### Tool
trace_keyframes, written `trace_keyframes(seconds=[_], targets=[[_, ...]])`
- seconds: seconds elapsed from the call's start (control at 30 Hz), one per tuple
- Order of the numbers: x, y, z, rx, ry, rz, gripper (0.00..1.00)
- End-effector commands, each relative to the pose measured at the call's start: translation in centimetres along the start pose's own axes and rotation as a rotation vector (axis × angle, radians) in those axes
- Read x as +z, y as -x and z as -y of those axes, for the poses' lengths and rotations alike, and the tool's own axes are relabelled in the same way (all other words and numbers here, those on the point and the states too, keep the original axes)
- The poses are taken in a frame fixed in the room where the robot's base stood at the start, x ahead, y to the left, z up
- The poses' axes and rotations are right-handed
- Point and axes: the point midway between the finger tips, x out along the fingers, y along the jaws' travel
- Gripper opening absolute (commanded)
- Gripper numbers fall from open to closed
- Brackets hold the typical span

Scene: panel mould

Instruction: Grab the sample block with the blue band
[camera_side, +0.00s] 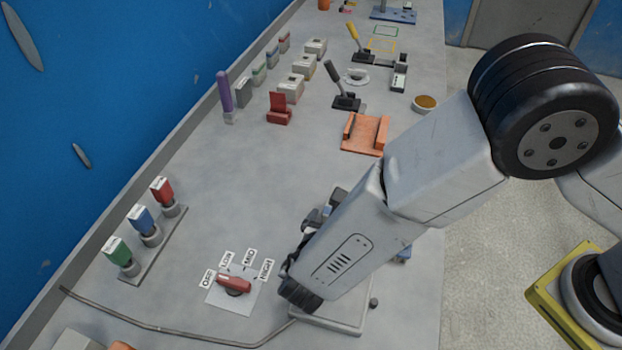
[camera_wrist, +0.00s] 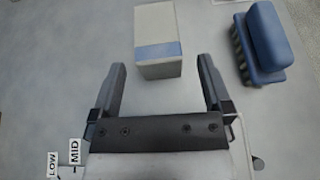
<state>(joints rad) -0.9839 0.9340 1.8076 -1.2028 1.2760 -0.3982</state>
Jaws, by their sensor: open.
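The sample block (camera_wrist: 158,30) is a pale grey-white box with a blue band (camera_wrist: 158,51) across its near end. It is at the top middle of the wrist view, upright on the grey table. My gripper (camera_wrist: 161,68) is open and empty. Its two dark fingers point toward the block, one to each side of its near end. I cannot tell how high the fingers are above the table.
A blue brush-like object (camera_wrist: 261,44) stands right of the block, near the right finger. A rotary switch with a red handle (camera_side: 234,284) and labels is left of my wrist. Red, blue (camera_side: 143,222) and green switches line the left. An orange fixture (camera_side: 366,134) stands farther back.

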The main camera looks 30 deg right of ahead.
Motion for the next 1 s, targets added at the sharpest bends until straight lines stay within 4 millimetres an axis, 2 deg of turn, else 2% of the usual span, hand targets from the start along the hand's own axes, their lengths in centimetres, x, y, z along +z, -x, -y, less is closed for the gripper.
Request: trace_keyframes(seconds=[0.27, 0.6, 0.87, 1.0], targets=[[-0.3, 0.3, -0.5, 0.026, 0.022, 0.023, 1.00], [-0.3, -2.0, -0.4, 0.023, 0.022, 0.022, 1.00], [-0.3, -2.4, -0.5, 0.024, 0.021, 0.021, 1.00], [-0.3, -3.4, -0.4, 0.022, 0.020, 0.020, 1.00]])
